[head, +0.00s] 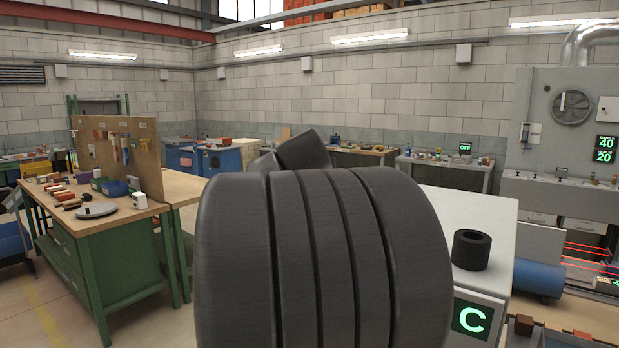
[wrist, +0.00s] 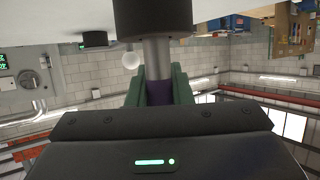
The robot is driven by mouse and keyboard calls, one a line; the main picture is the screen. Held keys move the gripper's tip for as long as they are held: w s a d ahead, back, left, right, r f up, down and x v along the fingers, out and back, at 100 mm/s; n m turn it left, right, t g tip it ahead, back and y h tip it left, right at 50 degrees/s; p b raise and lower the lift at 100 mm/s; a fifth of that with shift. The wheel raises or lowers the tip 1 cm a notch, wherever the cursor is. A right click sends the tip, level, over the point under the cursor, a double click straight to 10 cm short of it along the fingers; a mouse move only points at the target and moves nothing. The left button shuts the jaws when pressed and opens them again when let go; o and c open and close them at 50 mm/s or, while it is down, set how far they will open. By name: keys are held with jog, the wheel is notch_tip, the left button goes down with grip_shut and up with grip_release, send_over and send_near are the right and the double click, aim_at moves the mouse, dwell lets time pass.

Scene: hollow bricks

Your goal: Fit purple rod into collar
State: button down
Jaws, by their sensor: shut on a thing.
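My gripper (wrist: 158,88) shows in the wrist view, which is upside down. Its green jaws are shut on the purple part of the rod (wrist: 159,92). A bare grey shaft of the rod runs from the jaws to a black collar (wrist: 153,15), and its far end is hidden by the collar's wall. I cannot tell how deep it sits. In the head view my dark arm covers the gripper, the rod and this collar. A second black collar (head: 472,250) stands upright on a white stand and appears smaller in the wrist view (wrist: 95,39).
The white stand (head: 465,209) carries a green "C" sign (head: 470,318). A green workbench (head: 110,235) with tools and a pegboard stands at left. A blue cylinder (head: 538,279) and red beams lie at right. Open floor shows at the lower left.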

jog(key=shift+f, duration=0.1)
jog(key=c, duration=1.3)
grip_release()
jog(key=shift+s+r, duration=0.15)
jog(key=shift+r, duration=0.05)
jog(key=b+v, duration=0.1)
jog(key=v, duration=1)
jog(key=shift+s+b, duration=0.35)
jog(key=shift+b, duration=0.05)
jog(key=shift+w+r, duration=0.1)
jog(key=shift+r, duration=0.05)
